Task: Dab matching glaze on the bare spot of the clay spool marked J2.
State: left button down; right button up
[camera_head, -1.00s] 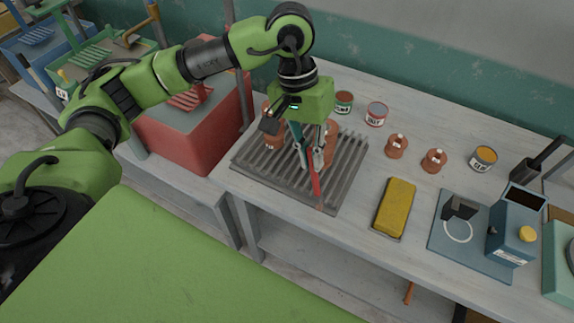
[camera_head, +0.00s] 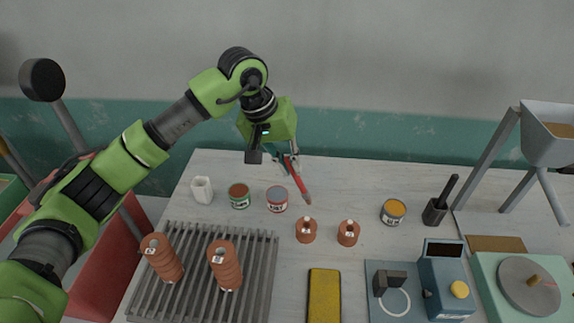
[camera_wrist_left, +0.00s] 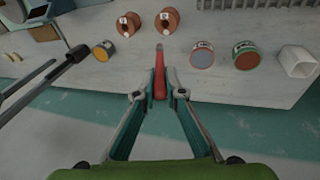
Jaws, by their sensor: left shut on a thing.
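My left gripper (camera_head: 285,163) is shut on a red-handled brush (camera_head: 300,184) above the table's back edge, behind the glaze tins. The left wrist view shows the brush (camera_wrist_left: 160,82) between the fingers, its tip pointing away. Two tall ridged clay spools, a left one (camera_head: 165,265) and a right one (camera_head: 227,270), stand on the slatted rack (camera_head: 258,290). Both have white tags too small to read surely; no bare spot is clear. One tin has a brown top (camera_head: 239,196), one a grey-blue top (camera_head: 277,199), one an orange top (camera_head: 394,212). My right gripper is out of view.
Two small tagged clay pieces (camera_head: 306,231) (camera_head: 348,233) stand right of the rack. A white cup (camera_head: 202,190) is at the back left. A yellow sponge (camera_head: 324,296), blue device (camera_head: 446,282), black holder (camera_head: 434,213) and green wheel unit (camera_head: 528,288) fill the front and right.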

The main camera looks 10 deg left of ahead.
pick_arm(q)
jog(key=f, duration=0.2)
jog(key=s+f+b, duration=0.1)
jog(key=f, duration=0.1)
jog(key=shift+d+f, duration=0.1)
jog(key=shift+f, duration=0.25)
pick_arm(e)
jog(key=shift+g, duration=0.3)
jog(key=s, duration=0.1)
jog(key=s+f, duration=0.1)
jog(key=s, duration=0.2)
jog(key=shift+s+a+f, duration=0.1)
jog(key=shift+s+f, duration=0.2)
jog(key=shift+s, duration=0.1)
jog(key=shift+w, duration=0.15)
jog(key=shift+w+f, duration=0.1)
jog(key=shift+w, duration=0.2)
pick_arm(q)
jog(key=shift+f+b, duration=0.1)
jog(key=shift+b, duration=0.2)
jog(key=shift+f+b, duration=0.3)
jog(key=shift+b, duration=0.1)
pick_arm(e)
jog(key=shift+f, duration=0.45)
